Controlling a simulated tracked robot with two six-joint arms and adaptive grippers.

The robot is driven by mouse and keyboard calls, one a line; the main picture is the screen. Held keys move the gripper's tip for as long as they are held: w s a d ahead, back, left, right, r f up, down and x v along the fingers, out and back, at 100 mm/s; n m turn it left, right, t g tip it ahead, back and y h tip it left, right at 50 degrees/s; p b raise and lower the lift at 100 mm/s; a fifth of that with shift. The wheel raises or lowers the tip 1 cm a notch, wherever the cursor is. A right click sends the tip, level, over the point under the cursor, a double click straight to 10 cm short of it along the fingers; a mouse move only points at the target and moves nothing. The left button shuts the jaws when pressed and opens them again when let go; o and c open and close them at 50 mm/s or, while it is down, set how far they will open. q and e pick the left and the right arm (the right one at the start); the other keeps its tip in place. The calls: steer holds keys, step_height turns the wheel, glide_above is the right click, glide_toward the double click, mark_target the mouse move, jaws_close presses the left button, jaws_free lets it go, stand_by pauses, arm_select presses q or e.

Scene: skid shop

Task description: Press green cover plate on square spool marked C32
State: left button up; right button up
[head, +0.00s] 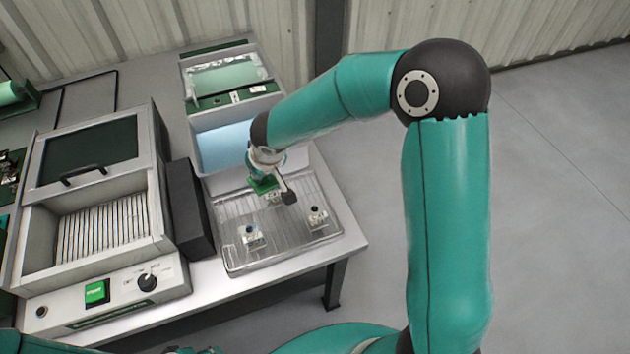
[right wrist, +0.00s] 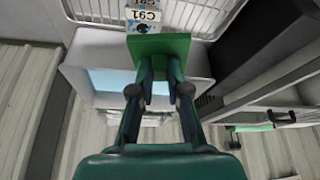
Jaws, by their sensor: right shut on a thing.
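My right gripper (right wrist: 161,76) is shut on the green cover plate (right wrist: 160,48), which shows between and beyond its fingers in the right wrist view. In the head view the plate (head: 262,185) hangs over the back part of the wire-grid tray (head: 284,238). Three small pale spools are on the tray: one at front left (head: 252,238), one at right (head: 318,219), and one partly hidden beside the gripper (head: 273,197). In the right wrist view a spool (right wrist: 143,17) just past the plate's edge has a label that appears to read C91. I cannot read C32 anywhere. My left gripper is not in view.
A dark block (head: 187,208) stands left of the tray. Farther left is a grey machine (head: 143,280) with a green switch and a knob. A pale bin (head: 222,147) and a box with a green panel (head: 220,78) stand behind the tray. The table's right edge is close.

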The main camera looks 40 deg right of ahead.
steer(key=shift+s+d+f, duration=0.1)
steer(key=shift+s+d, duration=0.2)
steer(key=shift+d, duration=0.35)
steer(key=s+d+n+y, duration=0.1)
steer(key=s+d+n, duration=0.1)
steer(key=n, duration=0.2)
steer(key=s+d+n+g+y+b, duration=0.1)
steer(key=s+d+n, duration=0.1)
steer(key=s+n, duration=0.1)
steer(key=s+d+f+n+g+y+b, duration=0.1)
steer(key=s+d+n+y, duration=0.1)
steer(key=s+d+n, duration=0.1)
steer(key=shift+n, duration=0.9)
steer(key=shift+s+d+f+n+g+b, duration=0.1)
steer(key=shift+s+f+n+g+b, duration=0.25)
steer(key=shift+f+n+b, duration=0.35)
steer(key=shift+s+f+n+g+b, duration=0.25)
steer(key=shift+f+n+g+b, duration=0.15)
steer(key=shift+f+n, duration=0.5)
steer(key=shift+f+b, duration=0.85)
steer(key=shift+b, duration=0.25)
steer(key=shift+b, duration=0.55)
steer(key=shift+f, duration=0.15)
steer(key=shift+f+b, duration=0.1)
steer(key=shift+b, duration=0.35)
